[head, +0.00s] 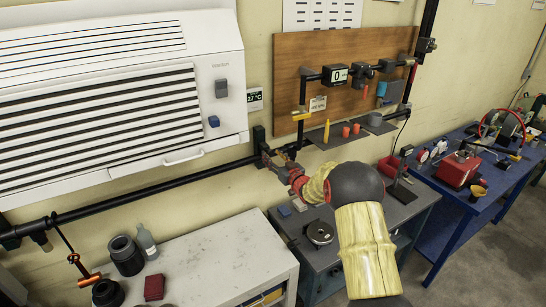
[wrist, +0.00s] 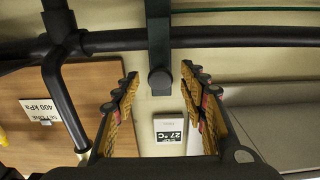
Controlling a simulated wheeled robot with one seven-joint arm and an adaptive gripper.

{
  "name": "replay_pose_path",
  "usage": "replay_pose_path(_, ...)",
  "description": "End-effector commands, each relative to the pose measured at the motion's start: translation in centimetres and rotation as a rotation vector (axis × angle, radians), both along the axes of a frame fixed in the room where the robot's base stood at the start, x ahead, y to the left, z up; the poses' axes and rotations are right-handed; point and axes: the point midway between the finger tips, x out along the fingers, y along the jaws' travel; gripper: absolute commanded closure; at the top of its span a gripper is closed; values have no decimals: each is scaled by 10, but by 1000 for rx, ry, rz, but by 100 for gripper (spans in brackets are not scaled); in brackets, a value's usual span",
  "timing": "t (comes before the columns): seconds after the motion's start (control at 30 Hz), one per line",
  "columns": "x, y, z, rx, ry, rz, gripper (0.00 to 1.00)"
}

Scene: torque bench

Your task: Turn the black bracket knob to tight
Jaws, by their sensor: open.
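The black bracket knob (wrist: 160,82) is small and round, at the lower end of a dark upright bracket (wrist: 158,40) at the black pipe in the wrist view. My gripper (wrist: 160,88) is open, with a finger on each side of the knob in that view and visible gaps on both sides. I cannot tell whether the fingertips reach past it in depth. In the head view my gripper (head: 272,158) is at the pipe by the dark bracket (head: 259,134); the knob is not clear there. I see no tight mark on the knob.
The long black pipe (head: 150,185) runs along the wall below the white wall unit (head: 120,95). A 27 °C display (head: 255,99) hangs above the bracket. The wooden board (head: 340,65) with a gauge and a small shelf is to the right. A grey cabinet (head: 225,265) stands below.

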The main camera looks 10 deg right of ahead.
Motion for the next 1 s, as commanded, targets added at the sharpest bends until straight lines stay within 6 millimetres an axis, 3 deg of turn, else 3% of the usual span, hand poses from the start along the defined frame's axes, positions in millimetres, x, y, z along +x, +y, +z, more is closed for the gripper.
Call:
replay_pose_path(0.13, 0, 0, 0, 0, 0, 0, 57)
replay_pose_path(0.87, 0, 0, -1, 0, 0, 0, 99)
replay_pose_path(1.0, 0, 0, -1, 3, 1, 0, 100)
